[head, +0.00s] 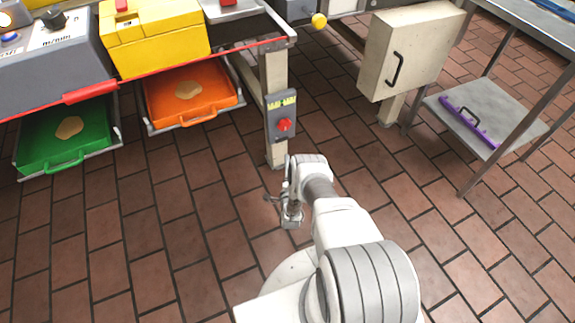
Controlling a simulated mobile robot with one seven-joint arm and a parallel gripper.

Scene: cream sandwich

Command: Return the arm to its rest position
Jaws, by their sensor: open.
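My white and grey arm reaches forward and bends down at the wrist, low in the middle of the head view. My gripper (291,219) points down above the brick floor. It looks empty, and its fingers are small and partly hidden by the wrist. It is just in front of the table post that carries a grey switch box (282,116) with a red knob, and apart from that post as far as I can tell.
A green tray (36,165) and an orange tray (160,119), each with a tan piece inside, sit under the machine table at left. A beige cabinet (385,45) stands at upper right. A metal shelf (515,112) holds a purple-edged item (470,122). Floor is clear around my arm.

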